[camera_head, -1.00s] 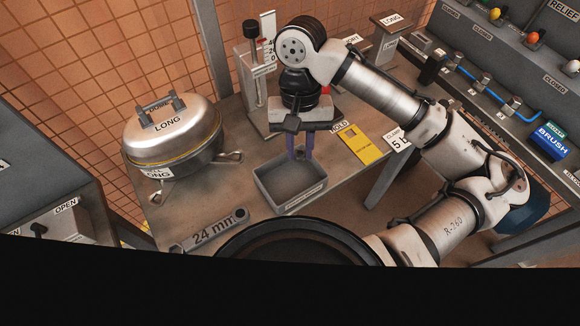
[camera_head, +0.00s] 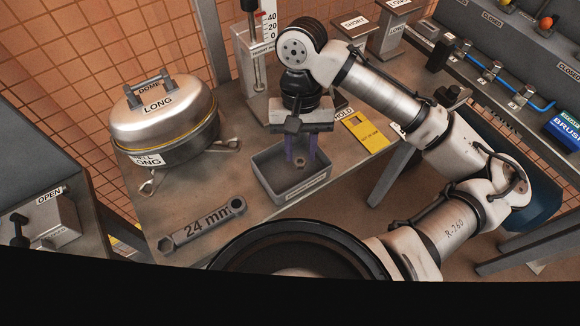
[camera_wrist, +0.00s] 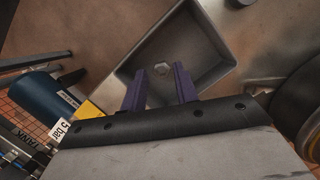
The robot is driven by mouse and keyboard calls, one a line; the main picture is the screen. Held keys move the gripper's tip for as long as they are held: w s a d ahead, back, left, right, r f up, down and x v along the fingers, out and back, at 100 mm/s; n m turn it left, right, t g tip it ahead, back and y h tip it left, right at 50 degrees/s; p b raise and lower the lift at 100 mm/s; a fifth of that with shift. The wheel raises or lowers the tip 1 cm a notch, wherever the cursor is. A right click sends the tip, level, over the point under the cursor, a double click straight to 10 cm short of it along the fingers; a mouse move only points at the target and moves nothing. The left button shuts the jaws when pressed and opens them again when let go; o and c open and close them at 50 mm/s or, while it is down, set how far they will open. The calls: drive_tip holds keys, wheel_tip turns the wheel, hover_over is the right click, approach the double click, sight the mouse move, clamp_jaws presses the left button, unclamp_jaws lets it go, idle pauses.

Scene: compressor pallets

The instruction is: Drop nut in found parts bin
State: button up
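The found parts bin (camera_head: 262,182) is a grey open tray on the workbench, and it also shows in the wrist view (camera_wrist: 213,36). The wrist view shows the same open fingers (camera_wrist: 160,76).
A 24 mm wrench (camera_head: 204,229) lies in front left of the bin. A metal dome marked LONG (camera_head: 165,115) stands at the left. A yellow HOLD tag (camera_head: 364,133) lies right of the bin, and a gauge stand (camera_head: 256,65) is behind my gripper.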

drive_tip(key=o, duration=0.3)
drive_tip(key=shift+r, duration=0.1)
drive_tip(key=v, duration=1.3)
drive_tip(key=shift+r, duration=0.3)
